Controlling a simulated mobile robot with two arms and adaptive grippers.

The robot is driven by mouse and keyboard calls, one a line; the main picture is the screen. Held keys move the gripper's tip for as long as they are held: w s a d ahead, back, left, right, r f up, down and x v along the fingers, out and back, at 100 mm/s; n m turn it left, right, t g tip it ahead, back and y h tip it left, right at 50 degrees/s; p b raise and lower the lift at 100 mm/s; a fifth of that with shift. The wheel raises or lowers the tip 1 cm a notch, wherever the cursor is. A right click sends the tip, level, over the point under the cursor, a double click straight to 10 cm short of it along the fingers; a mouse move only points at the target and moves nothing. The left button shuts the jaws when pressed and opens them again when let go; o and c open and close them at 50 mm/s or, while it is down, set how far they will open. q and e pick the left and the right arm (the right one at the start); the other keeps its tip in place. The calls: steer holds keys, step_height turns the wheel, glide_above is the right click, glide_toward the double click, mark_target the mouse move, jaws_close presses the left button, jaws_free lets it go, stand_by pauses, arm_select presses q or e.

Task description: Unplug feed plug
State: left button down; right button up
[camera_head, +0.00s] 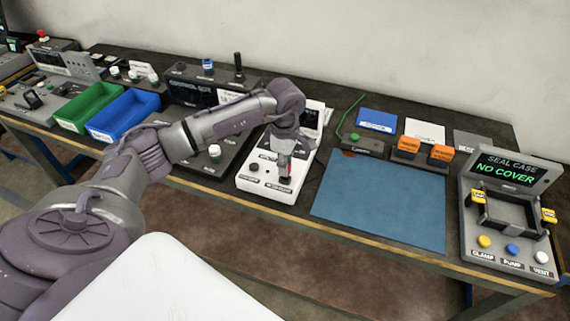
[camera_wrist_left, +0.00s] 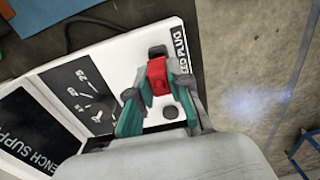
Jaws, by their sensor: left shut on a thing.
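The white bench supply box (camera_head: 262,186) stands near the table's front edge, in the middle of the head view. In the left wrist view the box (camera_wrist_left: 112,58) shows a dial and a label that partly reads "PLUG". The red feed plug (camera_wrist_left: 157,74) is beside that label, between the two fingers of my left gripper (camera_wrist_left: 156,92). In the head view my left gripper (camera_head: 284,165) points down at the box front, with a bit of red showing. It is shut on the plug. Whether the plug sits fully in its socket cannot be told. My right gripper is not in view.
A blue mat (camera_head: 380,200) lies right of the box. The seal case station (camera_head: 510,225) reads "NO COVER" at the far right. Green (camera_head: 90,106) and blue (camera_head: 125,113) bins stand at the left. Orange blocks (camera_head: 411,145) stand behind the mat.

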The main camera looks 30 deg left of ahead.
arm_select(q)
steer(key=shift+b, duration=0.3)
stand_by(0.5)
stand_by(0.4)
steer(key=shift+f+b, duration=1.1)
steer(key=shift+f, duration=0.2)
steer(key=c, duration=1)
jaws_free()
steer(key=shift+r, duration=0.1)
steer(key=shift+r, duration=0.1)
step_height(320, 180, up, 12)
steer(key=shift+f, duration=0.1)
